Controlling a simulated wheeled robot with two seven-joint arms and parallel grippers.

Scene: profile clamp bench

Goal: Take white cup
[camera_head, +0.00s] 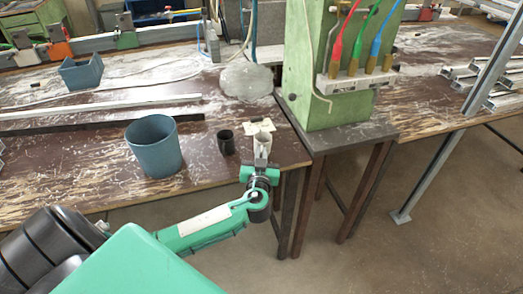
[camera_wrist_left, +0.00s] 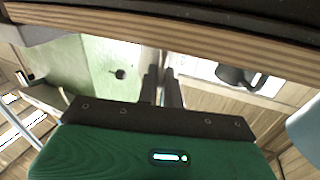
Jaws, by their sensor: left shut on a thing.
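The white cup (camera_head: 264,137) stands near the front edge of the brown bench in the head view, just beyond my left gripper. My left gripper (camera_head: 261,160) reaches it from the front and is shut on it. In the wrist view the two dark fingers (camera_wrist_left: 162,88) are close together, and the cup is hard to make out against the pale background. The fingers partly hide the cup's lower front. My right gripper is not in view.
A black cup (camera_head: 226,142) stands close left of the white cup, with a blue-grey bin (camera_head: 155,147) further left. A green cabinet (camera_head: 327,75) rises at the right. Pale profiles (camera_head: 100,107) lie at the left.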

